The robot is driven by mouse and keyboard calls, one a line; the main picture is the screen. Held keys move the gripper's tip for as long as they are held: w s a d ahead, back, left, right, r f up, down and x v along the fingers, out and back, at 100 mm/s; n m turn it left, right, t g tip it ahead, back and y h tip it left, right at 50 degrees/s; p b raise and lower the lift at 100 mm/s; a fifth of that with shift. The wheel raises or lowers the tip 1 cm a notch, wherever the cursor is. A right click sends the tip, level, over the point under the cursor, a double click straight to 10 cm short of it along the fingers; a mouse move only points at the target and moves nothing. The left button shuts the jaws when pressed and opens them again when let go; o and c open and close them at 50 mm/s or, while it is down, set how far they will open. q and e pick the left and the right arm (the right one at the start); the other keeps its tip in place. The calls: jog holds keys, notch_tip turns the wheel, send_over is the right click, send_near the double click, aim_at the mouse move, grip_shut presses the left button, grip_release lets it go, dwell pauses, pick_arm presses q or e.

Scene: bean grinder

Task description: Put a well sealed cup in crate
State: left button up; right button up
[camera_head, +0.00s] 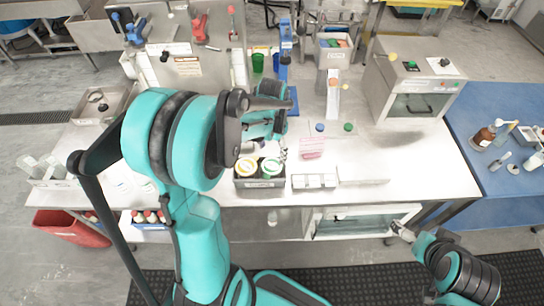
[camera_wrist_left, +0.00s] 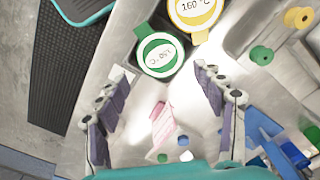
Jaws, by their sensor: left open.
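A dark crate (camera_head: 260,183) stands at the front edge of the metal table. Two lidded round cups sit in it side by side, a yellow-lidded cup (camera_head: 246,168) on the left and a green-lidded cup (camera_head: 271,167) on the right. In the left wrist view the green lid (camera_wrist_left: 160,53) lies just beyond my open fingertips, with the yellow lid (camera_wrist_left: 195,14) behind it. My left gripper (camera_head: 279,146) is open and empty above the table, close to the cups; its arm hides part of the table. My right gripper (camera_head: 402,231) is low, beyond the table's front edge; its jaws are too small to read.
A pink rack (camera_head: 311,147) and a small white tray (camera_head: 314,181) are right of the crate. Blue and green caps (camera_head: 348,127) lie behind. An oven-like box (camera_head: 412,85) stands at the back right. The table's right front is clear.

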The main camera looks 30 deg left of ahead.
pick_arm(q)
jog(key=s+d+r+n+t, duration=0.2)
jog(key=s+d+r+t, duration=0.5)
jog(key=s+d+r, duration=0.3)
jog(key=shift+s+d+r+n+p, duration=0.35)
jog(key=shift+s+r, duration=0.15)
jog(key=shift+r, duration=0.4)
notch_tip(320, 180, down, 7)
jog(key=b, duration=0.7)
dwell(0.8)
